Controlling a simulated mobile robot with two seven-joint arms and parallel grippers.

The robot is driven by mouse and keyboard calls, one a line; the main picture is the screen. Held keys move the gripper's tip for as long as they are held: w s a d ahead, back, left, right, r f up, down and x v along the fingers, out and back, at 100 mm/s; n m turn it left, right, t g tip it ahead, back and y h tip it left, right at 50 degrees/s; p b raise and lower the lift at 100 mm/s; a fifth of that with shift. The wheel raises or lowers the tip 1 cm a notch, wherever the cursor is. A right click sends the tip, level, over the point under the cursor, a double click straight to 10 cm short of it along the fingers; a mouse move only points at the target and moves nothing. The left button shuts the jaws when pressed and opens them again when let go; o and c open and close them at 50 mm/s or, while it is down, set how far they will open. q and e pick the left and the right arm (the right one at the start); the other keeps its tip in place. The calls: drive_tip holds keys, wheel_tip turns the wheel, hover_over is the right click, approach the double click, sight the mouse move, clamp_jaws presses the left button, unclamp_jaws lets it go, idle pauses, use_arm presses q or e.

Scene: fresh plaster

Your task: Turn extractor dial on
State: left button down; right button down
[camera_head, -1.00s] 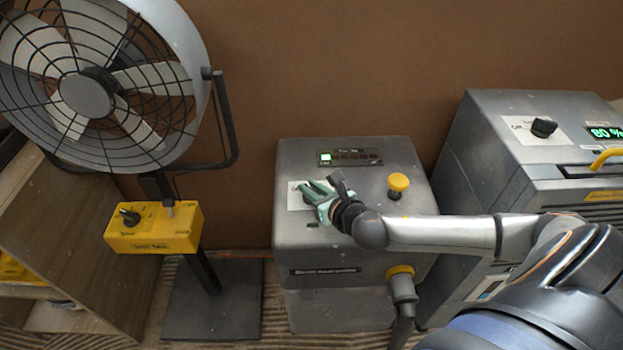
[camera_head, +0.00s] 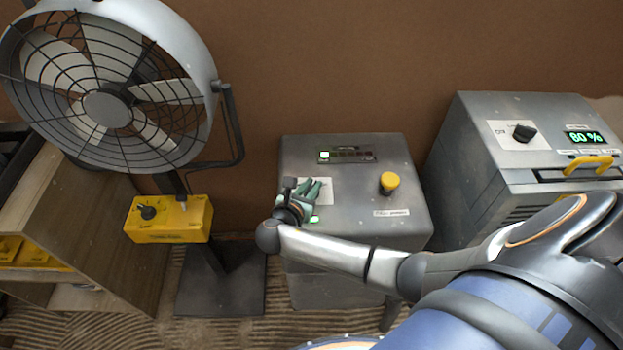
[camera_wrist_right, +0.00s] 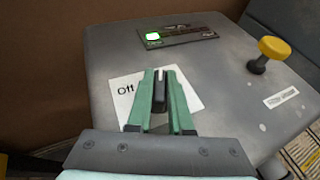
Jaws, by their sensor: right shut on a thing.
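The extractor is the grey metal box (camera_head: 372,225) in the middle of the head view. Its dial (camera_wrist_right: 160,90) is a dark knob with a white line, on a white label (camera_wrist_right: 124,91) reading "Off" at the left. In the right wrist view the line points up the picture, away from "Off". My right gripper (camera_head: 317,188) is shut on the dial, its green fingers on either side; it also shows in the right wrist view (camera_wrist_right: 162,90). My left gripper is out of view.
A yellow knob (camera_head: 389,182) stands on the box top, right of the dial. A display strip (camera_head: 347,155) has a lit green segment. A fan (camera_head: 108,105) with a yellow control box (camera_head: 168,219) stands left; another grey machine (camera_head: 500,130) stands right.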

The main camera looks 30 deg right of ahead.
drive_tip(key=shift+m+g+h, duration=0.5)
drive_tip(key=shift+m+g, duration=0.4)
drive_tip(key=shift+g, duration=0.1)
drive_tip(key=shift+m+g+h+b, duration=0.3)
drive_tip(key=shift+m+g+h, duration=0.2)
drive_tip(key=shift+m+g, duration=0.75)
drive_tip(key=c, duration=0.8)
unclamp_jaws()
